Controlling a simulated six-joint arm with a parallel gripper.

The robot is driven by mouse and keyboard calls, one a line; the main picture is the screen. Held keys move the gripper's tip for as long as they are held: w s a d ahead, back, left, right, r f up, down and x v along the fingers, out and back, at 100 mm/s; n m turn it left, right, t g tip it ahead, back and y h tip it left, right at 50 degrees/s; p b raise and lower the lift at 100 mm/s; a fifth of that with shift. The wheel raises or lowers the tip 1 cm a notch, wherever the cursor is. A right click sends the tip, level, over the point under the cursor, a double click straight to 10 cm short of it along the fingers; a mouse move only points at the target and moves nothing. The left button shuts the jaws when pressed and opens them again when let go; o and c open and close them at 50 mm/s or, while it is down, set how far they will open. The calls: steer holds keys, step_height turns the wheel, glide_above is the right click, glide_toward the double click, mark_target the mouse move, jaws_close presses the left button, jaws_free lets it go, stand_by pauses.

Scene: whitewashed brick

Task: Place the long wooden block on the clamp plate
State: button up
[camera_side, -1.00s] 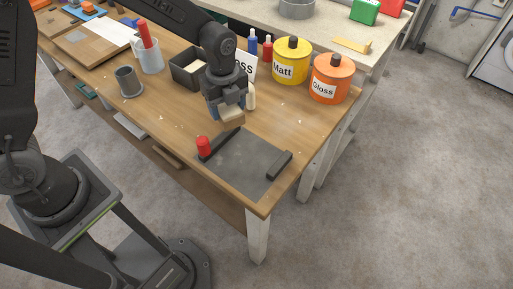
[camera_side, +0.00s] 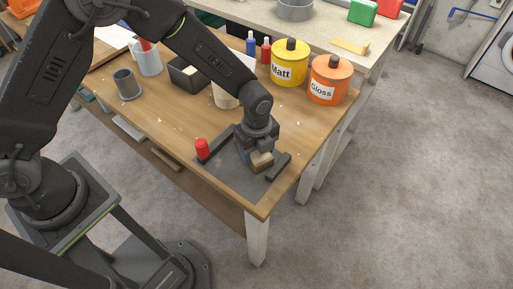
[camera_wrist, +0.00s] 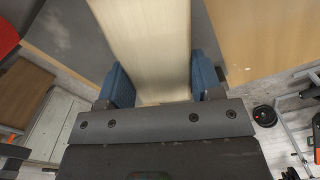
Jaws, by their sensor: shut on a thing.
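The long wooden block (camera_side: 262,161) is pale wood, and its end shows below my gripper (camera_side: 258,157) in the side view. In the wrist view the block (camera_wrist: 145,45) runs away from me between the two blue fingers of my gripper (camera_wrist: 163,82), which are shut on its sides. The clamp plate (camera_side: 238,181) is a flat grey plate at the table's near corner, with dark bars at two sides and a red knob (camera_side: 202,148). The block is over the plate, near the right bar (camera_side: 278,167). I cannot tell whether it touches the plate. My gripper hides part of the plate.
A yellow "Matt" tin (camera_side: 289,65) and an orange "Gloss" tin (camera_side: 330,82) stand toward the back right. A dark open box (camera_side: 187,73), a white cup (camera_side: 149,62) and a grey mug (camera_side: 127,85) stand further left. The table front beside the plate is clear.

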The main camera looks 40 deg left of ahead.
steer(key=shift+f, duration=0.1)
steer(key=o, duration=1)
step_height(320, 180, up, 12)
steer(key=shift+r, duration=0.2)
steer(key=s+a+r+n+t, duration=0.2)
steer(key=s+a+r+n, duration=0.1)
steer(key=a+r+n, duration=0.4)
steer(key=s+a+r+n+t, duration=0.1)
steer(key=s+a+r+n, duration=0.2)
steer(key=s+n, duration=0.2)
steer(key=s+a+r+n+t, duration=0.1)
steer(key=s+a+r+n, duration=0.2)
steer(key=s+n, duration=0.2)
steer(key=s+a+r+n+t, duration=0.1)
steer(key=s+a+r+n, duration=0.2)
steer(key=s+n, duration=0.2)
steer(key=shift+s+a+n+t, duration=0.3)
steer(key=shift+s+a, duration=0.1)
steer(key=shift+s, duration=0.1)
